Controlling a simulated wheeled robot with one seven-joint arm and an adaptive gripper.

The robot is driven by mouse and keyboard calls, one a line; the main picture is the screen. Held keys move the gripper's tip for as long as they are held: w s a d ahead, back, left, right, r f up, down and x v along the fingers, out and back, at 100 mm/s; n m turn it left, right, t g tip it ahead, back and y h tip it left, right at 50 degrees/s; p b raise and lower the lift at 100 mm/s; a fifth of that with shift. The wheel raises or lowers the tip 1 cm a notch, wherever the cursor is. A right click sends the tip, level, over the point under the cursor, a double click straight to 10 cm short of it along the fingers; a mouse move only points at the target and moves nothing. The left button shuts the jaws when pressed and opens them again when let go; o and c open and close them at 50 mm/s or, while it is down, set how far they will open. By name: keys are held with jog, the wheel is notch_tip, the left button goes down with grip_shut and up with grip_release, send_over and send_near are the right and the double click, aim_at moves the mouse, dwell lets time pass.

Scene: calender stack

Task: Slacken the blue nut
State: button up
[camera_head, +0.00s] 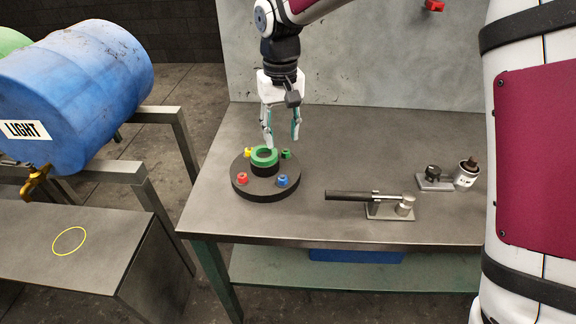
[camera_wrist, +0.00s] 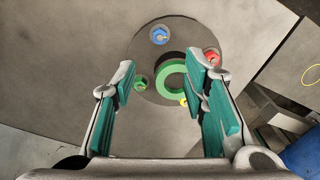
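The blue nut (camera_head: 282,180) sits at the front right of a dark round plate (camera_head: 246,192) on the bench; it also shows in the wrist view (camera_wrist: 159,36) at the plate's far side. Red (camera_head: 242,178), yellow (camera_head: 249,153) and green (camera_head: 287,154) nuts stand around a central hub with a green ring (camera_head: 264,156). My gripper (camera_head: 282,138) points down above the back of the plate, apart from the blue nut. In the wrist view its teal-padded fingers (camera_wrist: 160,92) are spread wide with nothing between them gripped.
A tool with a black handle (camera_head: 350,196) lies on a metal stand on the bench (camera_head: 300,226) right of the plate. A clamp block (camera_head: 434,180) and small can (camera_head: 466,174) stand farther right. A blue drum (camera_head: 80,90) is at left. The grey wall (camera_head: 400,60) rises behind.

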aim_at(282, 177)
notch_tip(282, 177, down, 13)
jog(key=shift+f+p, duration=0.15)
jog(key=shift+p, duration=0.25)
grip_shut()
